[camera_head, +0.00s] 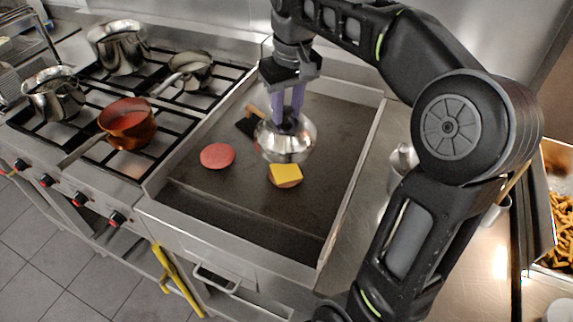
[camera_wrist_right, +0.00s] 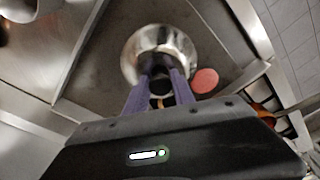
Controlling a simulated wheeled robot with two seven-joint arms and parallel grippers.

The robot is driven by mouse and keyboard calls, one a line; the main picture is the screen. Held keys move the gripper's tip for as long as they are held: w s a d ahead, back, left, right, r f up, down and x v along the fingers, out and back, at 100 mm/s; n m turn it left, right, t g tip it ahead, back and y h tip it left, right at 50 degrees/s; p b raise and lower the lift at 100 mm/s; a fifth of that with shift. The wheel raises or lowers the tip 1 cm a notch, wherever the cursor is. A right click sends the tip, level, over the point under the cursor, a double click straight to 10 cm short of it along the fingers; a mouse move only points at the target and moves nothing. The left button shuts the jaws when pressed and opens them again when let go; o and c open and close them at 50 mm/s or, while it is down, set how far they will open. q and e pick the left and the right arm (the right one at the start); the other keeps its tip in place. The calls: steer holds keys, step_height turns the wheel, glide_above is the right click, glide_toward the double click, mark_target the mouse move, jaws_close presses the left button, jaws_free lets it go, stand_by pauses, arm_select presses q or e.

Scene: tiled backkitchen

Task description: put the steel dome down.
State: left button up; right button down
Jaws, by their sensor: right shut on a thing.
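The steel dome (camera_head: 287,145) is a shiny rounded cover with a dark knob, over the flat griddle (camera_head: 330,170). My right gripper (camera_head: 287,117) comes from above with its purple fingers shut on the dome's knob. The dome also shows in the right wrist view (camera_wrist_right: 158,42), beyond the fingers (camera_wrist_right: 160,80). I cannot tell whether its rim touches the griddle. A patty topped with yellow cheese (camera_head: 285,175) lies just in front of the dome, and a bare pink patty (camera_head: 217,156) lies to its left. My left gripper is not in view.
A spatula with a wooden handle (camera_head: 254,112) lies behind the dome. The stove at left holds a copper pan (camera_head: 128,122) and several steel pots. A steel container (camera_head: 402,160) stands right of the griddle. The griddle's front is clear.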

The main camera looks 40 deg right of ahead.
mark_target(287, 132)
steer(key=shift+s+a, duration=0.1)
steer(key=shift+f, duration=3.1)
steer(key=shift+f, duration=0.1)
step_height(287, 132, down, 4)
steer(key=shift+r+p, duration=0.2)
steer(key=shift+p, duration=0.3)
steer(key=shift+f+b, duration=0.45)
steer(key=shift+f, duration=0.1)
steer(key=shift+f, duration=0.1)
